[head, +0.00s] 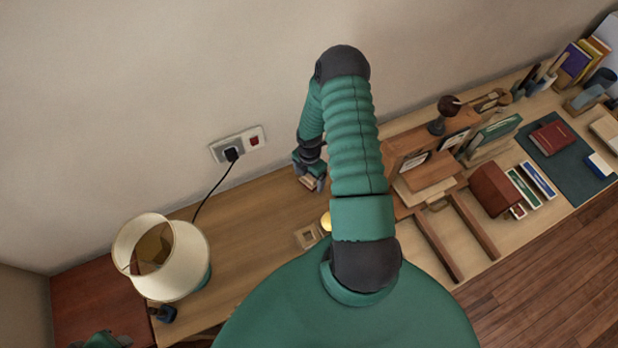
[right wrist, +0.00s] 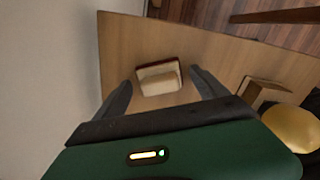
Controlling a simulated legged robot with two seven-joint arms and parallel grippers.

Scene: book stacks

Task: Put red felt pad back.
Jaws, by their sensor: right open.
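A small block with a cream top and a dark red layer under it, which looks like the red felt pad (right wrist: 157,86), lies on the wooden desk in the right wrist view. My right gripper (right wrist: 163,84) is open, with a finger on each side of the pad in the picture; I see no finger touching it. In the head view my right gripper (head: 312,181) points down at the desk near the wall, and mostly hides the pad. A teal and dark piece at the bottom left edge seems part of my left arm; its jaws cannot be made out.
A square wooden holder (head: 307,237) and a yellow round thing (right wrist: 291,129) are close to the gripper. A lamp (head: 162,258) stands left, its cord running to a wall socket (head: 238,144). Wooden racks, books and a dark mat (head: 568,178) fill the right side. Bare desk lies between lamp and gripper.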

